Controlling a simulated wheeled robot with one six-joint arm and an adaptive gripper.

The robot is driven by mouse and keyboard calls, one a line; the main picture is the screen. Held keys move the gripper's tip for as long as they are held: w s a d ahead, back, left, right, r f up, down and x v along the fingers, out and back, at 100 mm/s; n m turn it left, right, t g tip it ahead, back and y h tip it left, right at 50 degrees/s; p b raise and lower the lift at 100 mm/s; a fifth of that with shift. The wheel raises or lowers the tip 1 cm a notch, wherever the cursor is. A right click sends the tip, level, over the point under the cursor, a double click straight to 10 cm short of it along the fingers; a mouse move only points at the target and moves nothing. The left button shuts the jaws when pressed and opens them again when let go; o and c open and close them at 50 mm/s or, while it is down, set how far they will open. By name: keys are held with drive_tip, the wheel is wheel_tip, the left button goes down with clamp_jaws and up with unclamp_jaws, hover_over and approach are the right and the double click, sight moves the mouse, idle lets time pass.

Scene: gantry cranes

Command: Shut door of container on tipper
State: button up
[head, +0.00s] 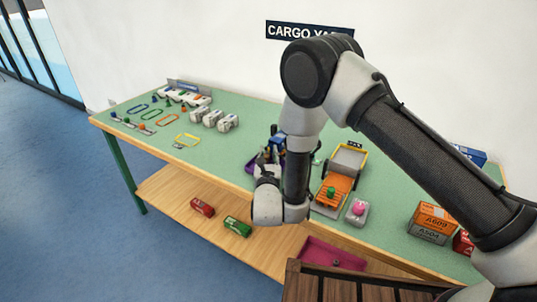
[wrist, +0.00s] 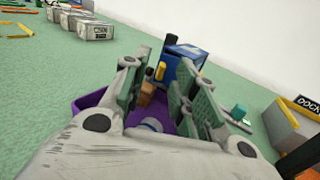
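A blue box-shaped body (wrist: 186,58), possibly the container, stands just beyond my fingertips in the wrist view; it shows in part beside my arm in the head view (head: 275,144). My gripper (wrist: 157,80) is open, its two fingers apart and pointing at the blue body. A yellow post (wrist: 160,71) and a small brown-orange block (wrist: 145,95) show between the fingers. A purple tray-like part (wrist: 90,101) lies below them, partly covered by my gripper. The tipper's shape and the door's position cannot be made out, as my fingers and arm hide much there.
A grey-and-yellow dock box (wrist: 292,126) stands to the right, behind an orange vehicle or ramp (head: 335,186). White blocks (head: 228,122) and coloured frames lie on the green tabletop (head: 265,108) to the left. Orange containers (head: 432,222) stand far right.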

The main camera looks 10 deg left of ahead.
sight(265, 157)
drive_tip(key=shift+w+a, duration=0.1)
drive_tip(key=shift+w, duration=0.45)
clamp_jaws()
drive_tip(key=shift+w+a+m+h, duration=0.15)
drive_tip(key=shift+a+m+h, duration=0.1)
drive_tip(key=shift+m+h, duration=0.55)
drive_tip(key=shift+w+a+m+h, duration=0.15)
drive_tip(key=shift+m+h, duration=0.25)
drive_tip(key=shift+h, duration=0.7)
drive_tip(key=shift+w+a+m+g+h, duration=0.15)
drive_tip(key=shift+w+m+h, duration=0.1)
drive_tip(key=shift+m+h, duration=0.65)
drive_tip(key=shift+w+a+m+g+h, duration=0.15)
drive_tip(key=shift+m+h, duration=0.35)
drive_tip(key=shift+h, duration=0.75)
drive_tip(key=shift+w+a+m+g+h, duration=0.1)
drive_tip(key=shift+w+m+g+h, duration=0.15)
drive_tip(key=shift+m+h, duration=0.65)
drive_tip(key=shift+w+h, duration=0.1)
drive_tip(key=shift+h, duration=0.15)
unclamp_jaws()
